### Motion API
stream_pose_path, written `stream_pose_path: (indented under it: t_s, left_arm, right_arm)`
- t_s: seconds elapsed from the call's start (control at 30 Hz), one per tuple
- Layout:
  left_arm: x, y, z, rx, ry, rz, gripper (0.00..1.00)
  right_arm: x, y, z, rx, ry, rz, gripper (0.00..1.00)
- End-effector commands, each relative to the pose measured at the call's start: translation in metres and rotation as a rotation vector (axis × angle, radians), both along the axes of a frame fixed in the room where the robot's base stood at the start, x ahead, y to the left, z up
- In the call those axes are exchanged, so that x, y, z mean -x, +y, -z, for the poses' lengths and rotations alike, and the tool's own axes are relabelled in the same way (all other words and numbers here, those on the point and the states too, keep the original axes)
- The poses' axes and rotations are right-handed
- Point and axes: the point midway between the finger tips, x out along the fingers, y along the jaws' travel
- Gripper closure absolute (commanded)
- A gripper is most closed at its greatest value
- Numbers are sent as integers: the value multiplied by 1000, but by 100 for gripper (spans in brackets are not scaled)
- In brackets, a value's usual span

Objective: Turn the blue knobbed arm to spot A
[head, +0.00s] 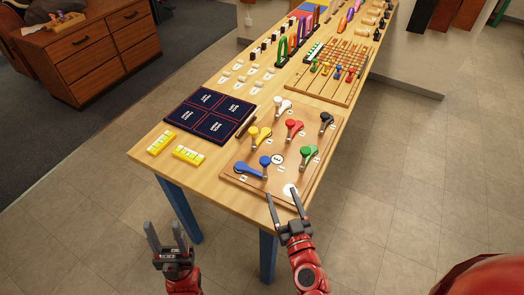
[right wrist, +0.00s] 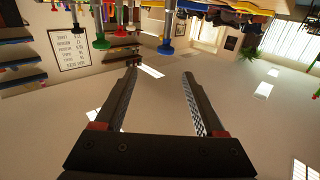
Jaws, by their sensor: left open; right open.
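The blue knobbed arm (head: 248,168) lies on the wooden board (head: 232,158) near its front left corner, its knob pointing right. Small white spot labels lie around it; their letters are too small to read, so I cannot tell which is spot A. My right gripper (head: 284,194) is open and empty at the board's front edge, right of and apart from the blue arm. Its two open fingers also show in the right wrist view (right wrist: 160,98), with nothing between them. My left gripper (head: 166,235) is open and empty, low in front of the table and away from the board.
Yellow (head: 259,136), red (head: 293,130), green (head: 307,155), black (head: 327,122) and white (head: 280,106) knobbed arms share the board. A round white disc (head: 277,160) lies mid-board. A dark blue mat (head: 211,114) and yellow blocks (head: 188,155) lie left of it.

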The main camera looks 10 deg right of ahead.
Motion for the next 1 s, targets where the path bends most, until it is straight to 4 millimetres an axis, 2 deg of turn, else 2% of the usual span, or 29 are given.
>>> stream_pose_path:
  t_s: [0.13, 0.27, 0.6, 0.9, 1.0]
  left_arm:
    - [0, 0, -3, 0, 0, 0, 50]
    - [0, 0, -10, 0, 0, 0, 50]
    - [0, 0, -29, 0, 0, 0, 50]
    - [0, 0, -33, 0, 0, 0, 50]
    - [0, 0, -32, 0, 0, 0, 50]
  right_arm:
    - [-2, 10, -4, 5, 2, -35, 28]
    - [-17, 12, -5, 4, 3, -32, 28]
    - [-86, 24, -7, 5, 0, -32, 28]
    - [-142, 34, -4, 4, 0, -29, 28]
    - [-154, 38, -1, 5, 4, -31, 28]
